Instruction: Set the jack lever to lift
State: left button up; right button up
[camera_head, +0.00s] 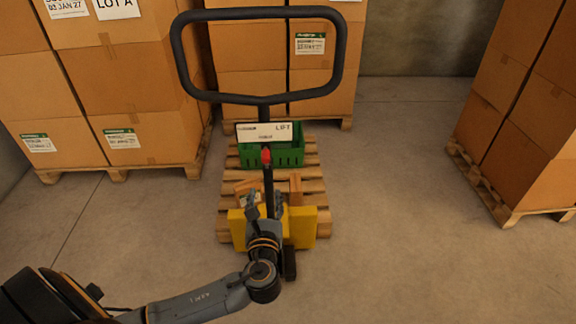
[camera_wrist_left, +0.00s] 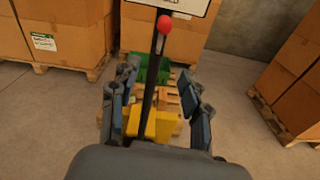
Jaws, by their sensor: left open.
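The pallet jack has a black loop handle (camera_head: 262,99) on a dark upright shaft, over a yellow body (camera_head: 302,227). A white sign (camera_head: 264,132) on the shaft reads "LIFT" at its right end; the other words are too small to read. The jack lever shows as a red knob (camera_head: 266,156) just below the sign; it also shows in the left wrist view (camera_wrist_left: 165,24). My left gripper (camera_head: 264,203) is open, below the red knob. In the left wrist view its fingers stand apart on either side of the shaft (camera_wrist_left: 152,85). My right gripper is not in view.
A wooden pallet (camera_head: 312,187) with a green crate (camera_head: 288,154) lies behind the jack. Stacks of cartons on pallets stand at the left (camera_head: 120,90), behind (camera_head: 250,85) and at the right (camera_head: 520,120). The floor (camera_head: 400,220) between the jack and the right stack is clear.

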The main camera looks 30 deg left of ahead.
aim_at(266, 161)
pick_arm(q)
jog(key=shift+m+t, duration=0.3)
jog(key=w+a+r, duration=0.1)
jog(key=w+r, duration=0.1)
jog(key=w, duration=0.1)
jog(key=w+a+r, duration=0.1)
jog(key=shift+w+a, duration=0.3)
jog(key=x, duration=0.8)
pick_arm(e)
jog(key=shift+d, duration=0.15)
pick_arm(q)
grip_shut()
